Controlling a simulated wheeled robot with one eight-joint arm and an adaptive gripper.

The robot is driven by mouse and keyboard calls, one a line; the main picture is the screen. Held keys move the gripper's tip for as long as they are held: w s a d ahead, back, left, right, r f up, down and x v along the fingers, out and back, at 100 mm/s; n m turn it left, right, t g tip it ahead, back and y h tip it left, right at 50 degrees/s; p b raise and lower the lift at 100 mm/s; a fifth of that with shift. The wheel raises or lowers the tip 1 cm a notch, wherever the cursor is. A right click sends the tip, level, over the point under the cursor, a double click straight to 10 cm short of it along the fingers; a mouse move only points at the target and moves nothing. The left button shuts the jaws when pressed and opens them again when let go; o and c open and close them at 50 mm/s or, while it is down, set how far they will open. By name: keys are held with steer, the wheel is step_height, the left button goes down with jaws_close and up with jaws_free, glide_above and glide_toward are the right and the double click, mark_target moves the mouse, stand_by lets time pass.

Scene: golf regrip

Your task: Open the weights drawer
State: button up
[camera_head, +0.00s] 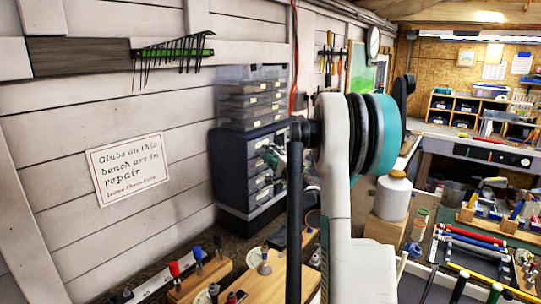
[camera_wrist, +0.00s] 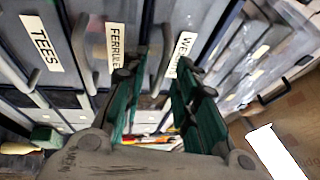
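The dark drawer cabinet (camera_head: 243,160) stands on the bench against the wall in the head view, partly hidden by my arm. In the wrist view its drawers appear tilted, with labels reading TEES (camera_wrist: 42,42), FERRULE (camera_wrist: 115,47) and a partly covered one starting with WE, the weights label (camera_wrist: 181,52). My gripper (camera_wrist: 160,66) is open, its two green fingers close to the drawer fronts.
A clear-drawer organizer (camera_head: 252,92) sits on top of the cabinet. A sign (camera_head: 128,170) hangs on the left wall. Golf shafts (camera_head: 470,245) lie at the right.

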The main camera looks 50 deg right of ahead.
jaws_close()
steer(key=shift+s, duration=0.15)
steer(key=s+b, duration=0.1)
steer(key=s, duration=0.8)
steer(key=shift+d, duration=0.35)
jaws_free()
steer(key=shift+w, duration=0.1)
